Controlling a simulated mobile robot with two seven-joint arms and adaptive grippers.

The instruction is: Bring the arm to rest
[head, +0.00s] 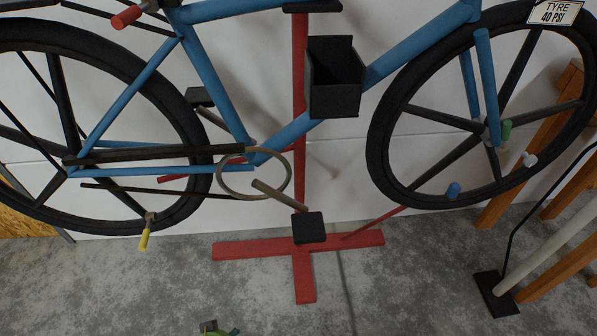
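Neither of my grippers shows in the head view, and I see no part of my arms that I can make out for sure. A blue bicycle frame (210,75) hangs across the view on a red stand (300,165). Its rear wheel (185,120) is at the left and its front wheel (378,140) is at the right. A black open box (334,80) sits at the blue down tube.
The red stand's cross foot (245,248) lies on grey concrete. A pump-like stand with a black foot (496,294) and wooden legs (560,270) are at the right. A small green and dark thing (215,329) is cut off at the bottom edge. Floor between is clear.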

